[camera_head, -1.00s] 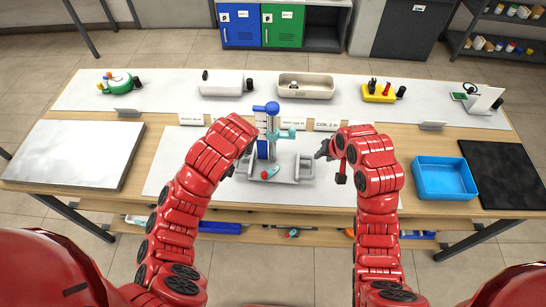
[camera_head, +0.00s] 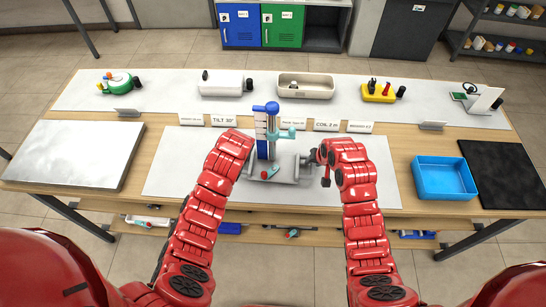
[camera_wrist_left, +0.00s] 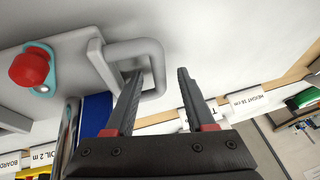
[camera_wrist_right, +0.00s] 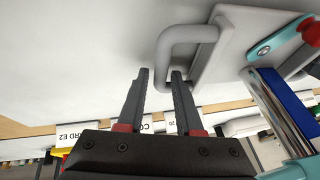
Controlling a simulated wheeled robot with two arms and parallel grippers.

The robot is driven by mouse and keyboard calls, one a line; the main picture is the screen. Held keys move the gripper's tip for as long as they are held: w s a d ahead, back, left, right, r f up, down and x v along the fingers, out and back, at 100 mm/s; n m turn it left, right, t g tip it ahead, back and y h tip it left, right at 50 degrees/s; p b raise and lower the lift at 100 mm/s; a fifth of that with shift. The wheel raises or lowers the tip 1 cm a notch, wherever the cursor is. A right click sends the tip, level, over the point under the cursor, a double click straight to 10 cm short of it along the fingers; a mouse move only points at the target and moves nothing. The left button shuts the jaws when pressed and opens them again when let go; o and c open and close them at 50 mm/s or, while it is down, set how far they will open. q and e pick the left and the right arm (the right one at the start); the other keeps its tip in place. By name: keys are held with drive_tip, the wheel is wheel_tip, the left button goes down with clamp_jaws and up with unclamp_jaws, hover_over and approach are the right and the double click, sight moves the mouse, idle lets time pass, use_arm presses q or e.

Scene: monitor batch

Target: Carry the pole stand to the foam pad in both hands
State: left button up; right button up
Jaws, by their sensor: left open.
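The pole stand (camera_head: 272,138) stands upright on the pale mat in the middle of the table. It has a grey base with a loop handle at each side, a blue-topped pole, a teal clamp and a red knob (camera_wrist_left: 30,68). My left gripper (camera_wrist_left: 160,74) is open, its fingers on either side of the left handle's bar (camera_wrist_left: 156,62). My right gripper (camera_wrist_right: 161,73) is open, its fingers on either side of the right handle's bar (camera_wrist_right: 164,55). A flat black pad (camera_head: 502,176), apparently the foam pad, lies at the table's right end.
A blue tray (camera_head: 444,192) stands between the mat (camera_head: 370,185) and the black pad. A thick pale slab (camera_head: 75,152) lies at the left end. Label cards (camera_head: 326,125) stand behind the stand. A raised back strip holds several objects, including a cream tray (camera_head: 306,92).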

use_arm(q)
drive_tip(key=c, duration=0.4)
use_arm(e)
drive_tip(key=c, duration=0.4)
use_arm(q)
drive_tip(key=shift+c, duration=1.4)
use_arm(e)
clamp_jaws()
use_arm(q)
clamp_jaws()
